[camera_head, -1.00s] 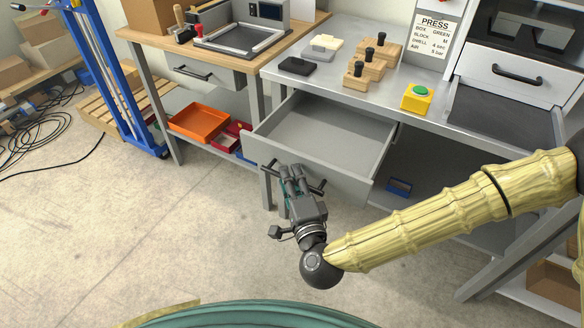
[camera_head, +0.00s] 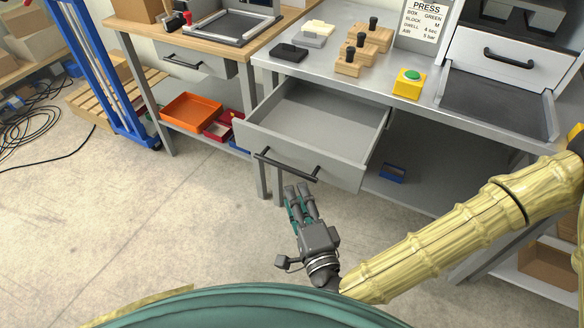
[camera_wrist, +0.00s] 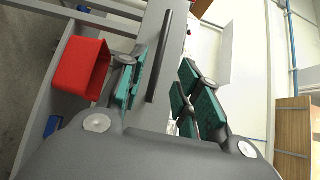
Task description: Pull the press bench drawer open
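The press bench drawer (camera_head: 318,118) stands pulled out from under the grey bench top, and its inside looks empty. Its dark bar handle (camera_head: 286,165) runs across the drawer front. My gripper (camera_head: 297,190) is just in front of and below the handle, apart from it, with nothing held. In the wrist view, my gripper (camera_wrist: 160,85) has its teal-padded fingers spread, and the dark handle (camera_wrist: 159,57) shows beyond and between the fingertips, not gripped.
An orange bin (camera_head: 191,110) sits on the lower shelf at left. The floor (camera_head: 150,220) in front is clear.

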